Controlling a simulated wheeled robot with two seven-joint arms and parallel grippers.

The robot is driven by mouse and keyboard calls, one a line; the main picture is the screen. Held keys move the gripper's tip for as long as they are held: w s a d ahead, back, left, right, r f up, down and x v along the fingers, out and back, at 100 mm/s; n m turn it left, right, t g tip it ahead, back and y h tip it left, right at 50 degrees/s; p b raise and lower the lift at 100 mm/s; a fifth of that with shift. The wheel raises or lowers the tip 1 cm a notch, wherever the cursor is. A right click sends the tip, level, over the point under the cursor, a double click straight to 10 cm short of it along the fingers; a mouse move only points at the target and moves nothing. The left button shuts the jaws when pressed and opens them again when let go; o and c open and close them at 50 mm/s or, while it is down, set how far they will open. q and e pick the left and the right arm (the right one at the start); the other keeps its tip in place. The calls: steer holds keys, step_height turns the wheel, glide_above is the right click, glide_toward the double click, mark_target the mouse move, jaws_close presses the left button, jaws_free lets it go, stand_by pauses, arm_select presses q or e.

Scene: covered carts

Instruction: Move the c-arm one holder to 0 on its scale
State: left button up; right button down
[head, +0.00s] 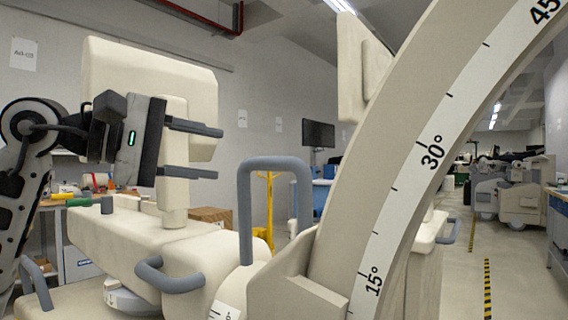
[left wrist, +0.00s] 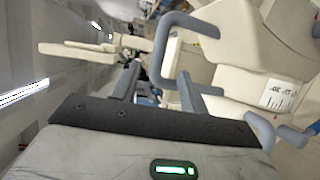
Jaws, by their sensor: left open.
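The c-arm (head: 400,130) is a large beige arc on the right of the head view. Its white scale strip (head: 412,185) reads 15°, 30° and 45° going up. The arc passes by a beige holder body (head: 300,270) at the bottom, which has a grey U-shaped handle (head: 245,205). I cannot tell which scale mark the holder is at. My left gripper (head: 218,152) is open and empty, left of the handle and apart from it. In the left wrist view, my left gripper (left wrist: 158,75) points toward a grey handle (left wrist: 163,40). My right gripper is not in view.
A second grey handle (head: 170,280) sticks out of the beige cart body (head: 110,235) below my gripper. A beige panel (head: 150,80) stands behind the gripper. A white label with markings (left wrist: 283,97) shows in the left wrist view. The aisle (head: 470,265) at right has free floor.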

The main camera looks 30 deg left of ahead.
mark_target(267, 161)
arm_select(q)
steer(key=p+x, duration=0.3)
steer(key=x, duration=0.8)
steer(key=shift+w+d, duration=0.15)
steer(key=shift+w+d+f, duration=0.1)
steer(key=shift+w+d, duration=0.2)
steer(key=shift+w, duration=0.3)
steer(key=shift+w+d, duration=0.15)
steer(key=shift+w, duration=0.15)
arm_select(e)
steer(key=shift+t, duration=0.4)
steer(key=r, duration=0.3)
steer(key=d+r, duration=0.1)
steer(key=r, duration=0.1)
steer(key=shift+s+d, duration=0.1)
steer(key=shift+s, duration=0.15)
arm_select(q)
steer(key=shift+f, duration=0.1)
jaws_close()
